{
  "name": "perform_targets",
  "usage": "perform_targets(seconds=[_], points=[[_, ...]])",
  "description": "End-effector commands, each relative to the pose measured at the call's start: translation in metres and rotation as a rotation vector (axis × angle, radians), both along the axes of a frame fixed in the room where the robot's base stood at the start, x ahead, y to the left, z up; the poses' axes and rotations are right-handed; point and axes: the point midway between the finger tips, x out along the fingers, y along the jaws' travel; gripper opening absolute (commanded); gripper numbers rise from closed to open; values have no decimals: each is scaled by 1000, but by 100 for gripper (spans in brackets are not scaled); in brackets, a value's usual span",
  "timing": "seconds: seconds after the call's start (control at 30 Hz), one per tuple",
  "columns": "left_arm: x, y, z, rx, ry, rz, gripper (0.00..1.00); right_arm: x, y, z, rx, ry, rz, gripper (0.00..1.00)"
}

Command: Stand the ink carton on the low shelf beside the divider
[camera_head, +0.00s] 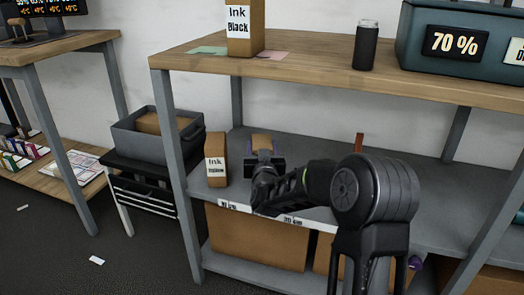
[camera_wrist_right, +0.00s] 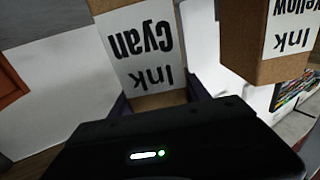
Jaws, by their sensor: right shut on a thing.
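My right gripper (camera_head: 264,163) reaches in over the grey low shelf (camera_head: 330,158). It is shut on an ink carton (camera_head: 262,142), mostly hidden behind the gripper in the head view. In the right wrist view this carton (camera_wrist_right: 145,50) reads "Ink Cyan", upside down in the picture, between the fingers (camera_wrist_right: 160,98). I cannot tell whether its base touches the shelf. A thin reddish-brown upright piece, apparently the divider (camera_head: 359,142), stands to the right, apart from the carton. An orange-brown piece (camera_wrist_right: 10,85) shows at the wrist view's left edge. My left gripper is out of view.
A yellow ink carton (camera_head: 216,160) stands on the low shelf just left of my gripper; it also shows in the wrist view (camera_wrist_right: 268,40). The wooden upper shelf (camera_head: 310,70) carries a black ink carton (camera_head: 245,28) and a dark canister (camera_head: 366,45). Shelf between gripper and divider looks clear.

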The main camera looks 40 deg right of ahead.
Motion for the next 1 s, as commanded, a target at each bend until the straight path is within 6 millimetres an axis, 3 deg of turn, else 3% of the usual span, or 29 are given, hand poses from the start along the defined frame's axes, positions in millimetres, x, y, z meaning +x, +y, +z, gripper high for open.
perform_targets(seconds=[0.3, 0.33, 0.5, 0.6, 1.0], points=[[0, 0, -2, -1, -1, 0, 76, 0, 0, 0, -2, -6, 0, 0], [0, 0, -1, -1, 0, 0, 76, 0, 0, -1, -1, -1, 1, 56], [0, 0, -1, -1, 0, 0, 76, 0, 0, -1, 0, 0, 1, 70], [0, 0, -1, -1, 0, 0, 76, 0, 0, -1, 0, 0, 1, 76], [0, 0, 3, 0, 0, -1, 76, -5, 4, 2, 1, 1, 1, 76]])
